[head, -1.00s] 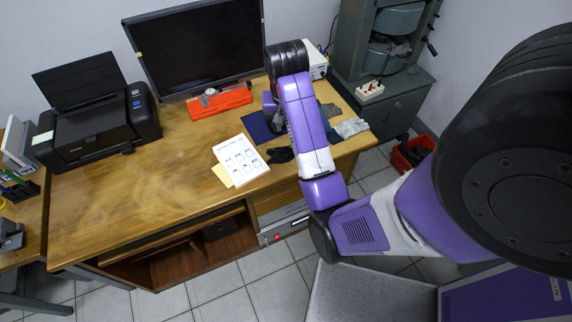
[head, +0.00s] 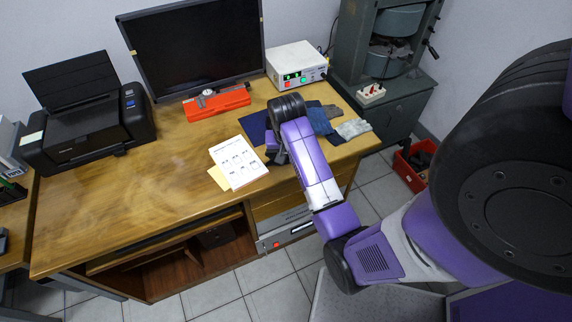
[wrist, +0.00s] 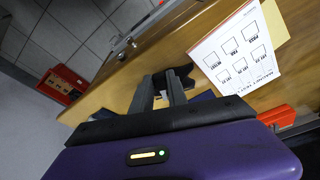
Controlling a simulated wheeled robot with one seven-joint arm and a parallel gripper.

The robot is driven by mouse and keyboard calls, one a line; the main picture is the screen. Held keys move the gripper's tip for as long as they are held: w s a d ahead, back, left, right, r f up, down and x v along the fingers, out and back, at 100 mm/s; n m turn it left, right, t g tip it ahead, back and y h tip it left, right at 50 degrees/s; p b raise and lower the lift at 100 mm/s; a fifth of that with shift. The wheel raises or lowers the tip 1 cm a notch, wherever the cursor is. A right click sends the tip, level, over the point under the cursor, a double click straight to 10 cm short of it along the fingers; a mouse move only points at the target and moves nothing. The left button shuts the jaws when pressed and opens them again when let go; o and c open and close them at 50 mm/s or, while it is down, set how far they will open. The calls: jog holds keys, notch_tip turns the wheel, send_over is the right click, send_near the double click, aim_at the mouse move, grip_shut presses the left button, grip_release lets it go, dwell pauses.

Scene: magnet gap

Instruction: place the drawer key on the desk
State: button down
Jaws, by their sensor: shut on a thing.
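The desk (head: 105,215) is a wooden table with a wide bare top; its top also shows in the wrist view (wrist: 118,88). My gripper (head: 272,157) is low at the desk's front right part, just right of the printed sheet. In the wrist view its two fingers (wrist: 160,90) stand a little apart, shut on a small dark thing (wrist: 183,75) at their tips. I take this for the drawer key, but its shape is not clear. In the head view my wrist hides it. I cannot tell whether it touches the desk top.
A printed sheet (head: 238,163) lies left of my gripper. Blue cloth (head: 318,120) and a grey glove (head: 352,129) lie to its right. A white instrument box (head: 297,68), an orange tool (head: 217,104), a monitor (head: 195,45) and a printer (head: 85,125) stand behind. The desk's left middle is clear.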

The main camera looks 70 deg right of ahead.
aim_at(286, 162)
jog(key=shift+a+x, duration=0.2)
jog(key=shift+x, duration=0.85)
jog(key=shift+a+x, duration=0.25)
jog(key=shift+x, duration=0.8)
jog(key=shift+s+f, duration=0.15)
jog(key=shift+f, duration=0.35)
jog(key=c, duration=1.3)
grip_release()
jog(key=shift+r, duration=0.1)
